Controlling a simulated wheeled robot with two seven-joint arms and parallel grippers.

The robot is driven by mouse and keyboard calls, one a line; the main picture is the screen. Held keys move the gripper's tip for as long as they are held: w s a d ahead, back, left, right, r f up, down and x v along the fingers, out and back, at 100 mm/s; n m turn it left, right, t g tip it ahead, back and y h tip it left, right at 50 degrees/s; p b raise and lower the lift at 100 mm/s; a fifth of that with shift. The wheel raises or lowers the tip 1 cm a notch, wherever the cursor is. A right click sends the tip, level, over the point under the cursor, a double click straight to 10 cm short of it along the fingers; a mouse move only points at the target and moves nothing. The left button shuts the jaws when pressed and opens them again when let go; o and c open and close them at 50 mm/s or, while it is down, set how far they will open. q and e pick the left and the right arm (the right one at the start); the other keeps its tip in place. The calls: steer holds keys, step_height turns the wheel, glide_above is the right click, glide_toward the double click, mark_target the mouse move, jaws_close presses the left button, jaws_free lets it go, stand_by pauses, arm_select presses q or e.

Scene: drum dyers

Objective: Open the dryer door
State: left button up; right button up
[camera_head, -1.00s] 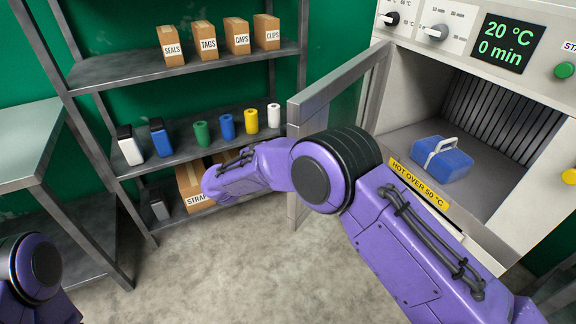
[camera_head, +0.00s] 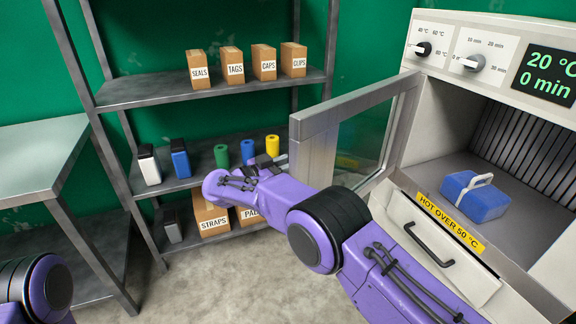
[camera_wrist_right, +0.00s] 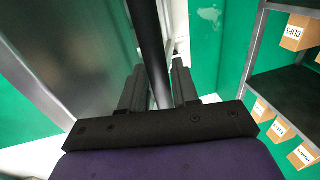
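The dryer door (camera_head: 318,150), a grey frame with a glass pane, stands wide open, swung out to the left of the dryer (camera_head: 520,200). My right arm reaches across the front of it, and my right gripper (camera_head: 268,163) is at the door's outer side, near its free edge. In the right wrist view a dark upright bar, seemingly the door handle (camera_wrist_right: 150,40), runs between the fingers of my right gripper (camera_wrist_right: 158,85). The fingers look closed around it, though exact contact is hard to see. My left gripper is out of view; only part of that arm shows at bottom left.
A blue box with a white handle (camera_head: 476,198) lies in the dryer. Shelves (camera_head: 210,92) with labelled cartons and coloured rolls stand behind my right gripper, close to it. A grey table (camera_head: 40,165) stands at left. The floor (camera_head: 200,285) in front is clear.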

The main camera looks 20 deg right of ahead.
steer(key=shift+o, duration=0.5)
steer(key=shift+d, duration=0.6)
arm_select(q)
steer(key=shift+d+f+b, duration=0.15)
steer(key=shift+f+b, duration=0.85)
steer(key=shift+b, duration=0.05)
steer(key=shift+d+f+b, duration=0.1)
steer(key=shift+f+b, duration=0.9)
steer(key=shift+b, duration=0.05)
arm_select(e)
steer(key=v, duration=1)
steer(key=shift+a, duration=0.35)
